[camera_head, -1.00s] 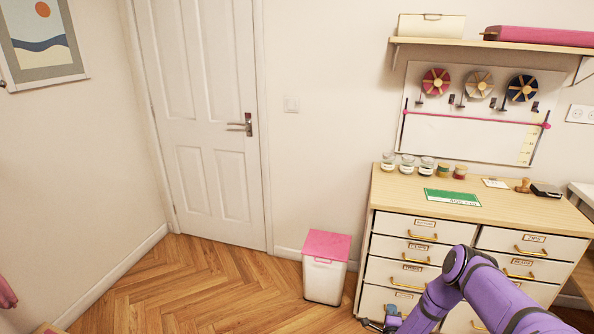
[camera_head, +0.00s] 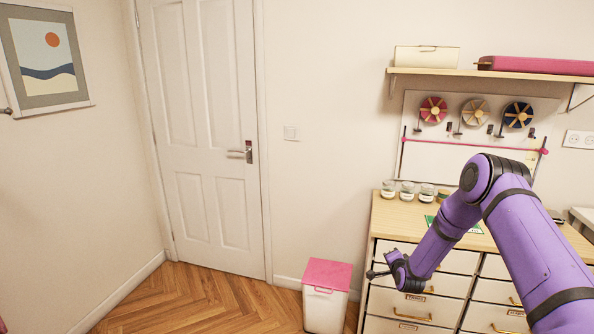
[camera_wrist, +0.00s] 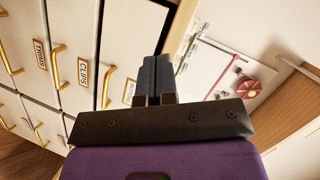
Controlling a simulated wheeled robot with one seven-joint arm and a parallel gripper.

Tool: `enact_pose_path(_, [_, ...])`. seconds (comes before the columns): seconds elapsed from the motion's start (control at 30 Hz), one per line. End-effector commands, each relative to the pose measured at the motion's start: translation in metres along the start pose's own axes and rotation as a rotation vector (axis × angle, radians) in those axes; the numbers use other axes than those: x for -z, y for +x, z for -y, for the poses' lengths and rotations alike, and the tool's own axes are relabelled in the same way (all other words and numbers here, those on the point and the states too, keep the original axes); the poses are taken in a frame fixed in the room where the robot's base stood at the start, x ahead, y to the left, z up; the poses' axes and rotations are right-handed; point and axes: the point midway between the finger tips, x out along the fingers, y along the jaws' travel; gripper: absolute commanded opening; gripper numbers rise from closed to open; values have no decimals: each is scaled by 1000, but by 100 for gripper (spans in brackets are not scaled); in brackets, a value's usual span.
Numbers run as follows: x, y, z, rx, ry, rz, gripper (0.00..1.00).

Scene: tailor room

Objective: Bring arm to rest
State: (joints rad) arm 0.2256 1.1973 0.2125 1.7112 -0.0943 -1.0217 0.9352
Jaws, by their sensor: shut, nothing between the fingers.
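My purple arm rises from the lower right in the head view, bent at a high elbow in front of the drawer cabinet. My gripper (camera_head: 379,273) is at the left end of the forearm, in front of the cabinet's left edge, small in that view. In the wrist view my gripper (camera_wrist: 155,62) has its two dark fingers together, with nothing held between them. Beyond the fingers are the labelled drawers and the cabinet's top edge.
The drawer cabinet (camera_head: 416,306) has brass handles and carries several jars (camera_head: 407,191) and a green card. A white bin with a pink lid (camera_head: 327,274) stands left of it. A white door (camera_head: 205,200) is farther left. Wooden floor (camera_head: 205,300) before the door is clear.

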Motion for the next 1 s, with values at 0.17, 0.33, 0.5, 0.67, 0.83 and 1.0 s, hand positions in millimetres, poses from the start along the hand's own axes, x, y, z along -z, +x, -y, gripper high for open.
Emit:
enact_pose_path(0.17, [25, -16, 66, -38, -114, 52, 0])
enact_pose_path(0.33, [46, -41, 121, -82, -219, 101, 0])
enact_pose_path(0.5, [64, -75, 171, -125, -323, 147, 0])
enact_pose_path(0.67, [79, -114, 212, -168, -416, 189, 0])
enact_pose_path(0.83, [94, -162, 251, -212, -509, 233, 0])
enact_pose_path(1.0, [105, -215, 282, -257, -596, 277, 0])
